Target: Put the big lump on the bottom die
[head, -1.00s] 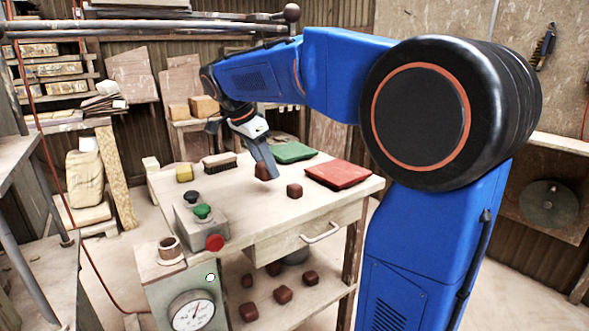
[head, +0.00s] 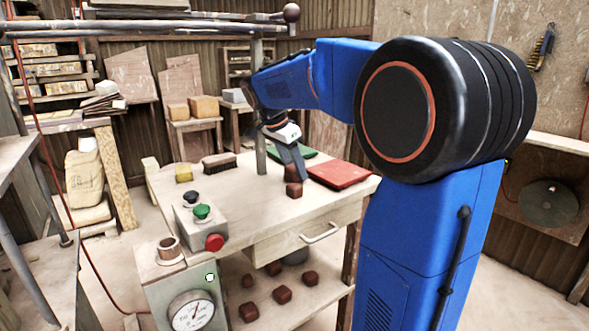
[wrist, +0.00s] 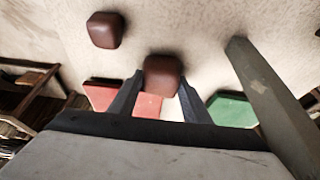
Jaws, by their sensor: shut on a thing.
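My gripper (head: 292,168) is shut on a dark brown lump (wrist: 163,75), held between both fingers. In the head view this held lump (head: 292,174) is above the bench top, just over a second brown lump (head: 293,190). The second lump also shows in the wrist view (wrist: 105,30), to the left of the held one and apart from it. The held lump looks somewhat larger than the second in the earlier head view. I cannot make out the bottom die in either view.
A grey post (head: 260,110) stands close left of my gripper and at right in the wrist view (wrist: 268,95). Several lumps lie on the lower shelf.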

